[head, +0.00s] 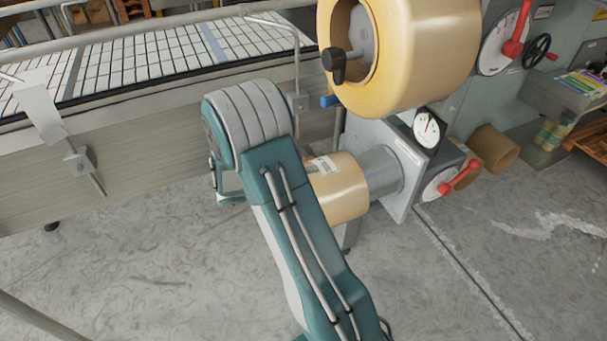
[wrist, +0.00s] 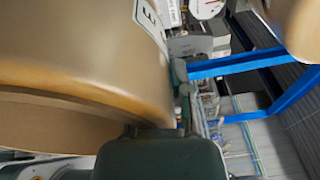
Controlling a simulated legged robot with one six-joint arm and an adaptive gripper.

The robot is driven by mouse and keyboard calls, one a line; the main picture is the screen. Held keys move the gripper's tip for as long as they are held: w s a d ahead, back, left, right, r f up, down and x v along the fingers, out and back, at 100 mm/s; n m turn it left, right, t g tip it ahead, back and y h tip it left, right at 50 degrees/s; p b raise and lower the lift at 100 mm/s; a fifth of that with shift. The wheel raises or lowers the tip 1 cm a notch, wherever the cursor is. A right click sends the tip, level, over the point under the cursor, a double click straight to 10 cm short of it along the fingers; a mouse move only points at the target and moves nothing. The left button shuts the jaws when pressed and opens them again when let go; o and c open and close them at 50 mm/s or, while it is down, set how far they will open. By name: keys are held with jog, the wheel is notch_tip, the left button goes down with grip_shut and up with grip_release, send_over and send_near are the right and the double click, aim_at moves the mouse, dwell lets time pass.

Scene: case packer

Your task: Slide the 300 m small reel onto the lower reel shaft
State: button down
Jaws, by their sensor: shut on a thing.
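The small reel (head: 340,188), a tan tape roll with a white label, is at the lower reel shaft (head: 382,170), a grey cylinder standing out from the machine's plate. The reel is roughly in line with the shaft, and a length of shaft shows between reel and plate. I cannot tell whether its core is around the shaft's end. In the wrist view the reel (wrist: 80,70) fills the left side. My gripper (wrist: 165,138) is shut on its edge at the bottom of that view. In the head view my arm hides the gripper and the reel's left side.
A large tape reel (head: 425,55) with a black knob hangs just above. Dials with red levers (head: 455,178) and an empty brown core (head: 493,148) are at the right. A conveyor (head: 140,60) with a side rail runs at the left. The floor in front is clear.

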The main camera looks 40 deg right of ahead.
aim_at(349, 162)
jog(key=shift+w+d+x, duration=0.15)
jog(key=shift+w+x, duration=0.15)
jog(key=shift+x, duration=1.55)
jog(key=shift+w+d+x, duration=0.1)
jog(key=shift+w+x, duration=0.2)
jog(key=shift+x, duration=1.55)
jog(key=shift+w+d+x, duration=0.15)
jog(key=shift+w+x, duration=0.1)
jog(key=shift+x, duration=1.55)
jog(key=shift+d, duration=0.1)
jog(key=shift+f, duration=0.3)
jog(key=shift+c, duration=2.4)
grip_release()
jog(key=shift+f, duration=0.15)
jog(key=v, duration=1.2)
